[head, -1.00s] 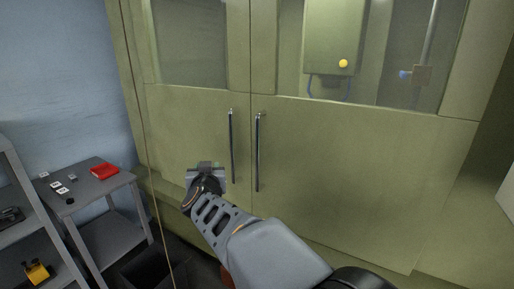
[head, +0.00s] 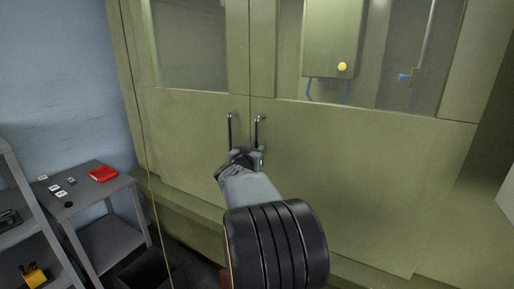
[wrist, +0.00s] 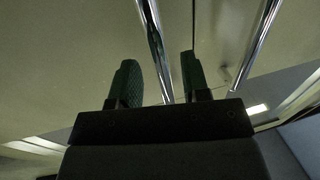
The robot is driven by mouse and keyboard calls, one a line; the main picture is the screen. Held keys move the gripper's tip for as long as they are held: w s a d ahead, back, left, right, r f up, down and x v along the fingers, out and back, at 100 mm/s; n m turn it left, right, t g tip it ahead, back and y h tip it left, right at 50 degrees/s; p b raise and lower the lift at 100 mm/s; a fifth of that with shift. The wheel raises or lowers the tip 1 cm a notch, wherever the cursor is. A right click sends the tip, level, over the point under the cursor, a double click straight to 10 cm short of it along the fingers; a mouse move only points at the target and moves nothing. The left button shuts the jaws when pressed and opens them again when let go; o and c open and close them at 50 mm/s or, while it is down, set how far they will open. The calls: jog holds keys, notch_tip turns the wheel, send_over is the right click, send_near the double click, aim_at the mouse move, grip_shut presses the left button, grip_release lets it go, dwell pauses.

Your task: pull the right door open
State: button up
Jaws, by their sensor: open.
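The right door (head: 365,165) is a green cabinet door with a window in its upper part, and it looks closed against the left door (head: 185,130). Its dark, shiny vertical bar handle (head: 258,128) stands near the middle seam. My gripper (head: 252,155) is at the lower part of this handle. In the wrist view my gripper (wrist: 159,75) is open, its two dark green padded fingers on either side of a chrome bar, which appears to be the right door's handle (wrist: 152,35). I cannot tell whether a finger touches it. The handle's lower end is hidden in the head view.
The left door's handle (head: 230,130) runs parallel, close by on the left; it also shows in the wrist view (wrist: 258,45). A grey cart (head: 110,188) with a red box (head: 103,174) stands at the left, beside grey shelving (head: 22,235). A yellow knob (head: 342,67) shows behind the window.

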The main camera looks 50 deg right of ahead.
aim_at(257, 147)
jog(key=shift+x, duration=1.55)
grip_shut()
